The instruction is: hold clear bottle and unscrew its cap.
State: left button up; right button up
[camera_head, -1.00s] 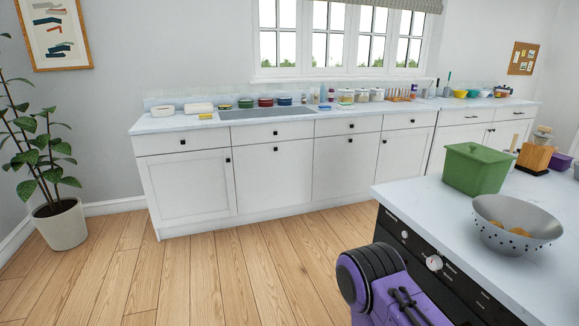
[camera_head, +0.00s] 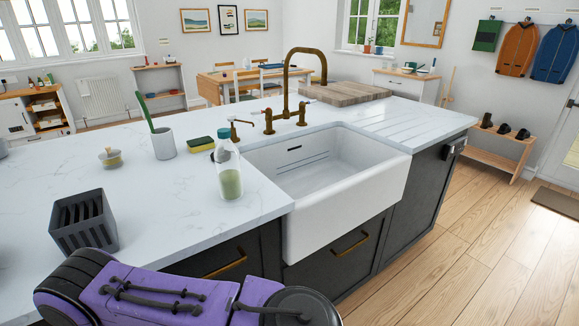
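A clear bottle (camera_head: 230,183) with green contents in its lower part stands upright on the white countertop, just left of the sink. A purple and black link of my arm crosses the bottom left of the picture, in front of the counter and well short of the bottle. Neither gripper is in view. Nothing is touching the bottle.
A dark slotted holder (camera_head: 83,225) stands at the counter's front left.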

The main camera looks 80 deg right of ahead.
aim_at(226, 154)
jog(key=z, duration=2.15)
